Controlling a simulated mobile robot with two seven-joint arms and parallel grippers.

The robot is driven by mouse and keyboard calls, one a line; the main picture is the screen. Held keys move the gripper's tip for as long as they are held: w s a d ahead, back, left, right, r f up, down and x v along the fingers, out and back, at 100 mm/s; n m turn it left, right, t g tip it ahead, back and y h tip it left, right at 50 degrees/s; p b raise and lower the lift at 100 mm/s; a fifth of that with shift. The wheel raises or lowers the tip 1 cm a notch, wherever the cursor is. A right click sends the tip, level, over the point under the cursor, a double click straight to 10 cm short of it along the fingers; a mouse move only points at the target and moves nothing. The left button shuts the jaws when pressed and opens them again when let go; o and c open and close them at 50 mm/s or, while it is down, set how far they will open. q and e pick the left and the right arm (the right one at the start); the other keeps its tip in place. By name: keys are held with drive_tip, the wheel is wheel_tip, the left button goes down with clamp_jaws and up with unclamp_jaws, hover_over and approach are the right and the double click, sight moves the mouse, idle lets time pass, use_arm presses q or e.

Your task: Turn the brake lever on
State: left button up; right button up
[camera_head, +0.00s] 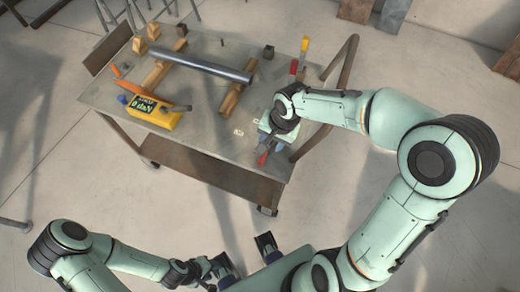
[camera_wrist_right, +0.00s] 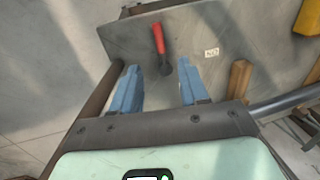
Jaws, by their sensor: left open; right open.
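A lever with a red handle and dark pivot end lies on the grey table top near its front right edge; its red handle shows in the head view (camera_head: 263,158) and the right wrist view (camera_wrist_right: 158,40). My right gripper (camera_head: 269,141) is open above it. In the wrist view, the blue fingertips (camera_wrist_right: 159,66) stand either side of the lever's dark end, with gaps; contact cannot be made out. The red handle points away from the gripper. My left gripper (camera_head: 244,254) is open and empty at the bottom, off the table.
A metal tube (camera_head: 205,66) rests across two wooden blocks on the table (camera_head: 205,130). A yellow device (camera_head: 152,113) with a display sits at the left. Red and yellow upright handles (camera_head: 304,45) stand at the back right, near a bent brown rail (camera_head: 345,62). A small white label (camera_wrist_right: 211,52) lies beside the lever.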

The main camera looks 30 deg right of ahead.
sight(263, 159)
drive_tip(key=f, duration=0.4)
drive_tip(key=w+a+f+b, duration=0.1)
drive_tip(key=f, duration=0.3)
drive_tip(key=f+b, duration=0.1)
drive_tip(key=f, duration=0.3)
drive_tip(key=shift+w+a, duration=0.25)
clamp_jaws()
